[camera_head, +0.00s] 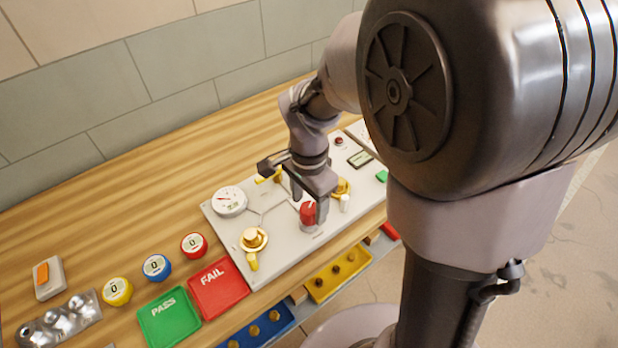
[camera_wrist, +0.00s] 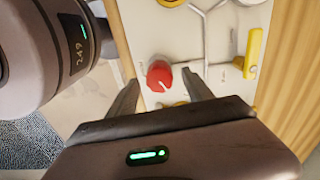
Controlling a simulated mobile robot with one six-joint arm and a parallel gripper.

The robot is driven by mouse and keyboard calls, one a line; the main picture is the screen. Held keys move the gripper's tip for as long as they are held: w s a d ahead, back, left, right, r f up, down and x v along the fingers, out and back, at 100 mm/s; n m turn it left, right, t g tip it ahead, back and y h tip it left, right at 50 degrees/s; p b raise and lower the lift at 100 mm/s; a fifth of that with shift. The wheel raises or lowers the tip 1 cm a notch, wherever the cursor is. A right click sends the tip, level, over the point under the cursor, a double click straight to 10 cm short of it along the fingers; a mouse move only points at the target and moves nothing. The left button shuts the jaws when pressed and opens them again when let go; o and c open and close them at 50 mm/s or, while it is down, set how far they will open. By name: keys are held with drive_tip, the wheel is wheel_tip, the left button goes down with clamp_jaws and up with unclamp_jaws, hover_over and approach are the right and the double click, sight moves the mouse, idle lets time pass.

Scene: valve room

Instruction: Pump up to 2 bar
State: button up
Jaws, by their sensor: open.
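A light panel (camera_head: 275,258) lies on the wooden bench. A round dial gauge (camera_head: 229,201) is at its left; its reading is too small to tell. A red knob (camera_head: 308,214) stands near the panel's front edge; it also shows in the wrist view (camera_wrist: 159,75). My gripper (camera_head: 303,194) is open and empty, pointing down over the panel. In the wrist view its fingers (camera_wrist: 160,80) appear on either side of the red knob, with gaps; I cannot tell their height above it. A brass valve with a yellow lever (camera_head: 254,240) is at the front left.
Another yellow lever (camera_wrist: 253,52) is on the panel's bench-back side. A brass knob (camera_head: 342,187) and white knob (camera_head: 345,203) stand close to the gripper. Green PASS (camera_head: 169,318) and red FAIL (camera_head: 218,289) trays lie left. The bench is clear behind the panel.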

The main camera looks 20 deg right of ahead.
sight(309, 207)
wheel_tip(309, 207, up, 15)
drive_tip(key=p, duration=0.5)
drive_tip(key=s+a+n+t+y+b, duration=0.1)
drive_tip(key=s+a+n+t+b, duration=0.1)
drive_tip(key=s, duration=0.4)
drive_tip(key=s+a+n+t+y+b, duration=0.1)
drive_tip(key=s+a+n+t+b, duration=0.1)
drive_tip(key=s+n, duration=0.4)
drive_tip(key=shift+s+r+n+t+b, duration=0.25)
drive_tip(key=shift+n+t+b, duration=0.25)
drive_tip(key=shift+n+t, duration=0.3)
idle(1.8)
